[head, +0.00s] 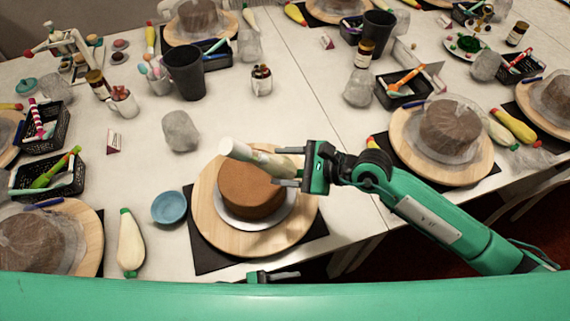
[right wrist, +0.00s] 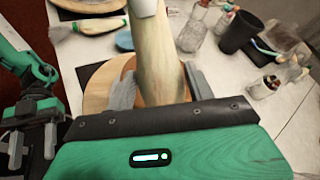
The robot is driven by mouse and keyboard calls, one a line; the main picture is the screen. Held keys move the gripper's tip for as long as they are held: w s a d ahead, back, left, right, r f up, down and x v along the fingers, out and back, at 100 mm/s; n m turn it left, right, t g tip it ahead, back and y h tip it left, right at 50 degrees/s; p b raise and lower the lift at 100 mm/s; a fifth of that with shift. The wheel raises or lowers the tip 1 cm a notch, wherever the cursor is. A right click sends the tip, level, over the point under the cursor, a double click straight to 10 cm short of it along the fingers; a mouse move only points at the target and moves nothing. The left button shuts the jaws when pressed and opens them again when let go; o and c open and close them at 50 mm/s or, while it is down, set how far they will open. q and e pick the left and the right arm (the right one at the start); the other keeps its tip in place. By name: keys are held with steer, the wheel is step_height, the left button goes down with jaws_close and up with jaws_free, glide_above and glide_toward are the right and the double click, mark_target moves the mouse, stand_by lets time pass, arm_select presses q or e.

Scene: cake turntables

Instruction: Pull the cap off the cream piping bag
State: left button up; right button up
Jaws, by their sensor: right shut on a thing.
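My right gripper (head: 291,171) is shut on the cream piping bag (head: 272,160), a pale bag held tilted above the brown cake. Its white cap (head: 234,147) is at the far left end, away from the fingers. In the right wrist view the bag (right wrist: 163,65) runs up between the grey fingers, and the cap (right wrist: 143,8) shows at the top edge. My left gripper (head: 272,276) is mostly hidden at the bottom of the head view. In the right wrist view my left gripper (right wrist: 32,145) is at the left, fingers apart and empty.
A brown cake (head: 250,193) stands on a wooden turntable (head: 228,240) below the held bag. A blue bowl (head: 169,208) and a green-tipped bag (head: 131,242) lie to its left. A glass jar (head: 180,132) and a dark cup (head: 185,72) stand behind.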

arm_select(q)
steer(key=w+a+r+m+g+h, duration=0.1)
steer(key=w+a+r+m+g, duration=0.25)
steer(key=a+r+m, duration=0.3)
steer(key=w+a+r+m+g+h, duration=0.1)
steer(key=w+a+r+m+g, duration=0.1)
steer(key=a+r+m+g, duration=0.4)
steer(key=w+a+r+m+t+y, duration=0.15)
steer(key=w+r+m+t, duration=0.25)
steer(key=w+r+m, duration=0.55)
steer(key=w+a+r+m+t+y, duration=0.1)
steer(key=w+r+m+t+y, duration=0.3)
steer(key=w+r, duration=1)
step_height(320, 180, up, 5)
steer(key=m+y, duration=0.6)
steer(key=m, duration=1.4)
glide_above(224, 143)
steer(key=a, duration=0.5)
steer(key=shift+m+g+y, duration=0.35)
steer(key=shift+m+y, duration=0.05)
steer(key=shift+y, duration=0.05)
steer(key=shift+s+x, duration=0.15)
steer(key=shift+x, duration=1.95)
steer(key=shift+s+x, duration=0.1)
steer(key=shift+x, duration=2.05)
